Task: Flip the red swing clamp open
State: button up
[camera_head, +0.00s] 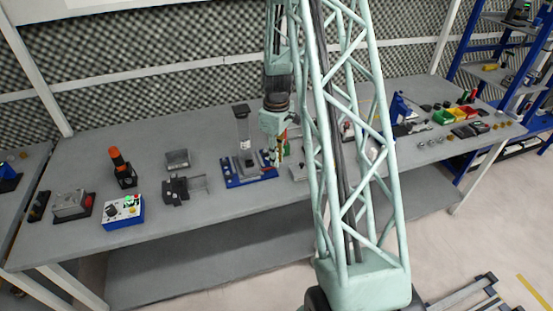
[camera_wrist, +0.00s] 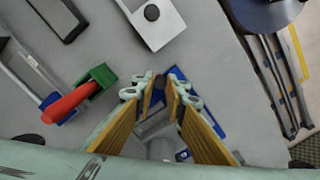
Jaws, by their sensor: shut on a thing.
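A red handle (camera_wrist: 71,102) with a green bracket (camera_wrist: 98,77) lies at the left of the wrist view, apart from my fingers; it looks like the swing clamp. Small red and green parts (camera_head: 288,120) show beside my gripper in the head view, too small to make out. My gripper (camera_wrist: 160,86) points down at a blue fixture plate (camera_wrist: 205,125), which carries grey parts and also shows in the head view (camera_head: 232,181). The fingers, with orange-yellow inner pads, are nearly together at the tips, shut on a small dark piece (camera_wrist: 158,80). What it belongs to is mostly hidden.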

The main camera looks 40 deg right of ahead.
jog(key=shift+s+m, duration=0.15)
jog(key=shift+m, duration=0.35)
jog(key=m, duration=0.1)
jog(key=m+b, duration=0.1)
jog(key=m, duration=0.1)
jog(key=shift+s+a, duration=0.35)
jog(key=shift+s, duration=0.05)
jog(key=m, duration=0.2)
jog(key=a+m+b, duration=0.1)
jog(key=m, duration=0.1)
jog(key=shift+s+a, duration=0.15)
jog(key=shift+s, duration=0.25)
jog(key=m, duration=0.1)
jog(key=a+m, duration=0.1)
jog(key=m, duration=0.3)
jog(key=shift+s+a+b, duration=0.15)
jog(key=shift+a+b, duration=0.15)
jog(key=shift+b, duration=0.1)
jog(key=shift+a+m, duration=0.35)
jog(key=shift+m, duration=0.9)
jog(key=shift+a+m, duration=0.35)
jog(key=shift+m, duration=0.9)
jog(key=shift+w, duration=0.2)
jog(key=o, duration=0.8)
jog(key=shift+o, duration=0.2)
